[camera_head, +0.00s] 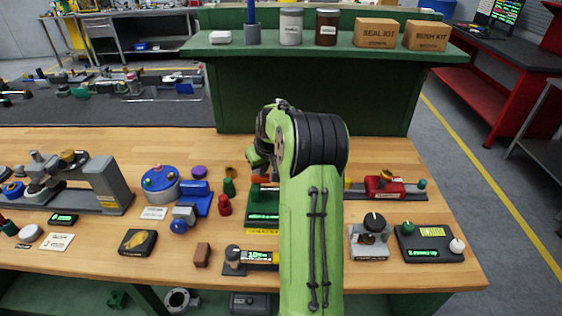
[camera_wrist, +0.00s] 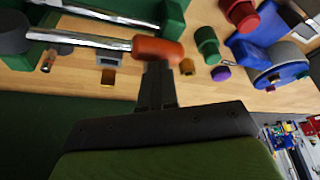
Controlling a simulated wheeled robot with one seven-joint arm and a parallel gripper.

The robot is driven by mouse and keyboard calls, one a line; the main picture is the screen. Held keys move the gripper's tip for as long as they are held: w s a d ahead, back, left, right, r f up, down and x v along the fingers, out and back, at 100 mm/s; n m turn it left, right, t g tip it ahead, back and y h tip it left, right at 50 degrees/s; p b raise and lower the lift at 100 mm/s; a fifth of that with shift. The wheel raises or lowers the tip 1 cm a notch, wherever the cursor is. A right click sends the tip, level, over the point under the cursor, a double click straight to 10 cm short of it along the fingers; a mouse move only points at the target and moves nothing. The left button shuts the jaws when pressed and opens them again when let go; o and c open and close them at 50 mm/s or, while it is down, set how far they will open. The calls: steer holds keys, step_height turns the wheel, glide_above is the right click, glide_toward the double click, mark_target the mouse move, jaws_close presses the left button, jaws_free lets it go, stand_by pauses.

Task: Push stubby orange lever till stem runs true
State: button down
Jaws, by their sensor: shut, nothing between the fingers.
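The orange lever grip (camera_wrist: 158,49) is a short rounded knob on the end of a silver rod (camera_wrist: 80,38) in the wrist view. The rod runs left to a dark hub (camera_wrist: 12,32). My gripper (camera_wrist: 157,72) is shut and empty, its fingertips right at the underside of the grip; whether they touch I cannot tell. In the head view, a bit of orange (camera_head: 259,179) shows beside my arm, above a green fixture (camera_head: 263,205). My arm hides most of the fixture. I cannot make out the stem's alignment.
In the head view, a blue round unit (camera_head: 160,184), a red knob-like part (camera_head: 224,205) and a small display gauge (camera_head: 258,257) sit near the fixture. A red device (camera_head: 384,185) lies right of my arm. A green shelf (camera_head: 310,50) stands behind.

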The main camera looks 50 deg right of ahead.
stand_by(0.5)
step_height(320, 180, up, 9)
steer(key=s+d+p, duration=0.1)
steer(key=s+p, duration=0.1)
steer(key=p, duration=0.5)
steer(key=shift+d+r, duration=0.15)
steer(key=shift+d, duration=0.15)
step_height(320, 180, up, 5)
steer(key=p, duration=0.4)
stand_by(0.4)
steer(key=shift+a, duration=0.1)
